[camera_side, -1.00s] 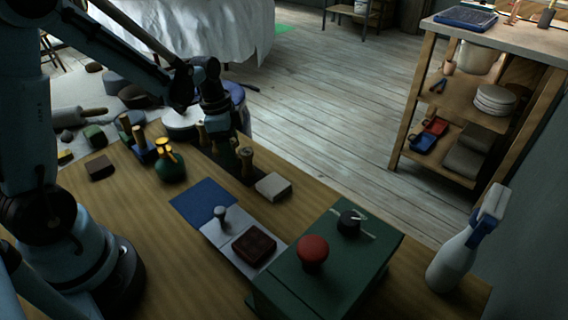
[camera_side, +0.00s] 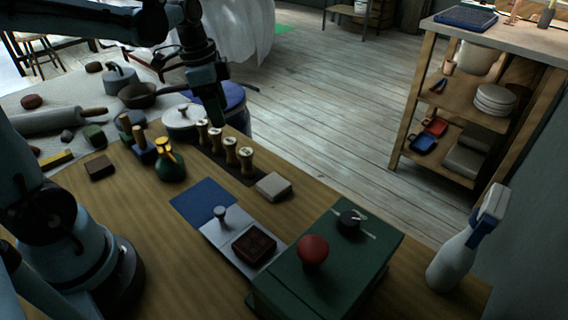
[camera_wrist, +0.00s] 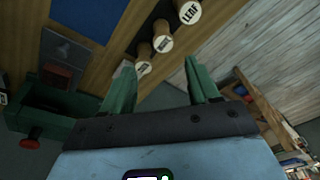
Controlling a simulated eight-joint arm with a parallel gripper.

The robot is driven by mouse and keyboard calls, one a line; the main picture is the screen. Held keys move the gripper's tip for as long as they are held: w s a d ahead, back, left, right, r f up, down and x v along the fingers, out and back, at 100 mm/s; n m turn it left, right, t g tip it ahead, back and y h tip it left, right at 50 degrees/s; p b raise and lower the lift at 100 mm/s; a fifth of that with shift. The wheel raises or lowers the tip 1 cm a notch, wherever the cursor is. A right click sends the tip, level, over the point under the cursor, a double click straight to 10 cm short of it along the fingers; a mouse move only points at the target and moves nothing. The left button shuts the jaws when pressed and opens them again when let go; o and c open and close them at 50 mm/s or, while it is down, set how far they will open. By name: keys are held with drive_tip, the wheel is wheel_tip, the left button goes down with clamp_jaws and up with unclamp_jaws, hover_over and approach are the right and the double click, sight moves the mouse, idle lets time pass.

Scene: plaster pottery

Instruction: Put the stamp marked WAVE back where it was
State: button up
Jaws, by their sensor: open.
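Several wooden stamps with pale round labelled tops stand upright in a row on a dark strip (camera_side: 220,160) on the wooden table. In the side view they run from a far stamp (camera_side: 202,130) to a near stamp (camera_side: 245,158). The wrist view shows a stamp marked LEAF (camera_wrist: 189,12), a middle stamp (camera_wrist: 162,43) and another stamp (camera_wrist: 143,67); I cannot read which is marked WAVE. My gripper (camera_side: 216,122) is above the far end of the row. In the wrist view my gripper (camera_wrist: 158,64) is open, with nothing held between its green fingers.
A pale block (camera_side: 272,186) sits at the near end of the row. A green box with a red knob (camera_side: 313,250) and a spray bottle (camera_side: 460,255) stand in front.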

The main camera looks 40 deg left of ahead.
drive_tip(key=s+d+n+t, duration=0.5)
drive_tip(key=s+d+n, duration=0.1)
drive_tip(key=d+n, duration=0.2)
drive_tip(key=shift+s+t+y, duration=0.15)
drive_tip(key=shift+t+y, duration=0.15)
drive_tip(key=shift+y, duration=0.1)
drive_tip(key=shift+d+r, duration=0.1)
idle(0.9)
